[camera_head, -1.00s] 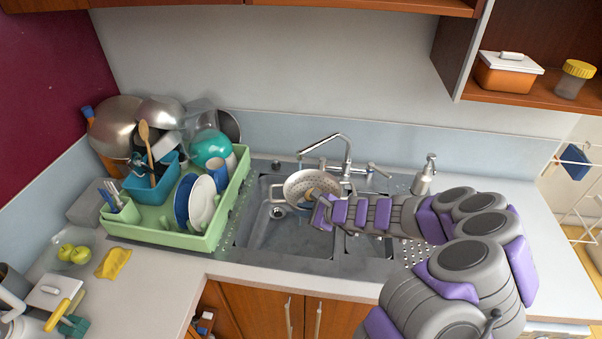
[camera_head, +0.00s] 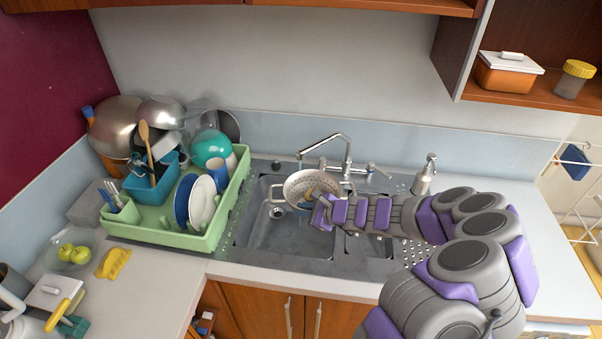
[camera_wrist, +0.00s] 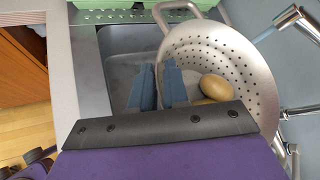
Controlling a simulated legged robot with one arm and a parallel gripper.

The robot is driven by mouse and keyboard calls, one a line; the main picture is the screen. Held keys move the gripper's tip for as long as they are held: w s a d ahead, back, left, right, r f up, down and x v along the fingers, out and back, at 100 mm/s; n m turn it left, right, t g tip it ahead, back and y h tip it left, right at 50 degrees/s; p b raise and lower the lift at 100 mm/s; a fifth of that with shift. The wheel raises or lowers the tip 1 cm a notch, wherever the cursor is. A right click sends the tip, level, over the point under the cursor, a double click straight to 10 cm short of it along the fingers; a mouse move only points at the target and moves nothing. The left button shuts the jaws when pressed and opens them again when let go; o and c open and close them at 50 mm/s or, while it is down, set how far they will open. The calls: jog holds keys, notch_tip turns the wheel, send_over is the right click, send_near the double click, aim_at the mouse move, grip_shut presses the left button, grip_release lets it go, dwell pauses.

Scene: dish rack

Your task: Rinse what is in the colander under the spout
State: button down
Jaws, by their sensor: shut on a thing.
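A metal colander (camera_head: 297,184) with many holes and a loop handle on each side is held above the sink, tilted. My gripper (camera_head: 319,208) reaches it from the right. In the wrist view, my gripper's blue fingers (camera_wrist: 160,86) are shut on the colander's near rim. Inside the colander (camera_wrist: 240,62) lie round, tan potato-like items (camera_wrist: 216,87), partly hidden behind the gripper. The spout's tip (camera_head: 301,157) is just above the colander's far side; the tap also shows in the wrist view (camera_wrist: 291,17).
The sink basin (camera_head: 285,237) is open below. A green dish rack (camera_head: 170,236) with plates stands to the left. A soap dispenser (camera_head: 424,178) stands to the right of the tap. Yellow-green fruit and a yellow cloth (camera_head: 113,263) lie on the left counter.

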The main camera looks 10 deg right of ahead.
jog(key=shift+r, duration=0.1)
jog(key=s+r, duration=0.1)
jog(key=s+r+p, duration=0.1)
jog(key=s, duration=0.2)
jog(key=shift+d+r+p, duration=0.35)
jog(key=shift+r+p, duration=0.05)
dwell(0.5)
jog(key=shift+w+a+f+b, duration=0.15)
jog(key=shift+w+f+b, duration=0.3)
jog(key=shift+w+f, duration=0.4)
jog(key=shift+w+a+f+b, duration=0.15)
jog(key=shift+w+f+b, duration=0.4)
jog(key=shift+w, duration=0.4)
jog(key=shift+w+a+f, duration=0.1)
jog(key=shift+w+f, duration=0.15)
jog(key=shift+w, duration=0.1)
jog(key=shift+w+a+r, duration=0.1)
jog(key=shift+w+r, duration=0.05)
jog(key=shift+w, duration=0.45)
jog(key=shift+s, duration=0.1)
